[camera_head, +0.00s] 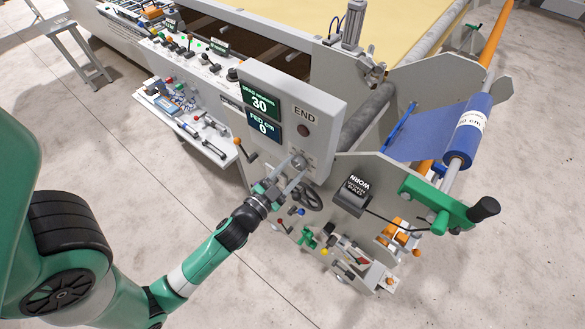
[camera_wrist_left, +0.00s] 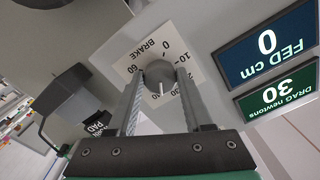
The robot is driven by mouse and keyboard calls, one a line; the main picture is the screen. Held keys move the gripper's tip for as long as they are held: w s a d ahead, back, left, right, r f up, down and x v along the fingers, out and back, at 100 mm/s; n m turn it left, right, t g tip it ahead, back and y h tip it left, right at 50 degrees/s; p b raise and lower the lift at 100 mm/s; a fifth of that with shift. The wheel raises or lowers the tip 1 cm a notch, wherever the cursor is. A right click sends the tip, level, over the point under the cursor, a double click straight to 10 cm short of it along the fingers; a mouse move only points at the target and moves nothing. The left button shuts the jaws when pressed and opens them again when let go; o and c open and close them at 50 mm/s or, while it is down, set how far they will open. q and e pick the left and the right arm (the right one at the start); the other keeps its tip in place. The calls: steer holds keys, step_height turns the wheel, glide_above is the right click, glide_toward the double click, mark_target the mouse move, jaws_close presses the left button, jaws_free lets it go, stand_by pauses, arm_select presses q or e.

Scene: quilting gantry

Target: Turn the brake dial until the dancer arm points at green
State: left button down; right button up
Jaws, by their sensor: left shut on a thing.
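The grey brake dial (camera_head: 299,161) sits low on the light grey control panel (camera_head: 325,100). In the left wrist view the dial (camera_wrist_left: 159,72) stands on a white plate marked BRAKE (camera_wrist_left: 150,50), with numbers around it. A pale pointer line on the dial faces the gripper base. My left gripper (camera_head: 294,170) is shut on the dial, one finger on each side; its fingers also show in the wrist view (camera_wrist_left: 158,88). I cannot make out the dancer arm or its green mark for certain. My right gripper is out of view.
The displays read DRAG newtons 30 (camera_head: 260,102) and FED cm 0 (camera_head: 263,126). A black handwheel (camera_head: 309,197) is just below.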

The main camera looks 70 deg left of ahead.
arm_select(q)
steer(key=shift+c, duration=1.5)
jaws_free()
steer(key=b+v, duration=0.7)
steer(key=v, duration=0.4)
steer(key=shift+s, duration=0.25)
steer(key=shift+d+b, duration=0.1)
steer(key=shift+b, duration=0.2)
